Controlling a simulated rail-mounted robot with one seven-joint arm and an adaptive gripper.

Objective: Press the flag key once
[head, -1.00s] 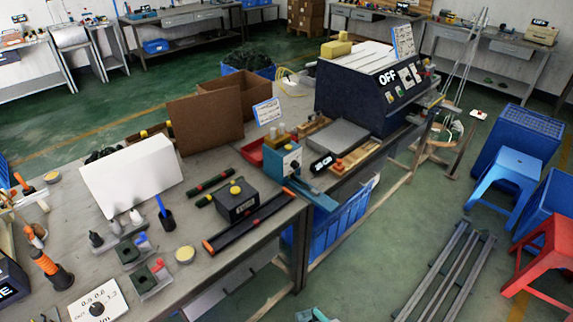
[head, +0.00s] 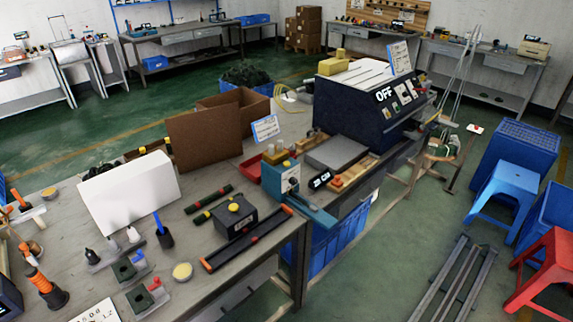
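No key marked with a flag can be made out in the head view. A dark machine (head: 352,107) with a lit "OFF" sign (head: 384,95) stands at the back of the bench, with several small light panels or keys (head: 402,92) on its sloped front. Their markings are too small to read. A black box (head: 234,222) with a yellow button (head: 234,207) on top sits near the bench's front right corner. A small black display (head: 320,180) stands in front of the machine. My gripper is not in view.
A blue hand press (head: 283,181) stands beside the display. A white box (head: 128,190), a brown board (head: 206,135) and small parts crowd the bench (head: 215,278).

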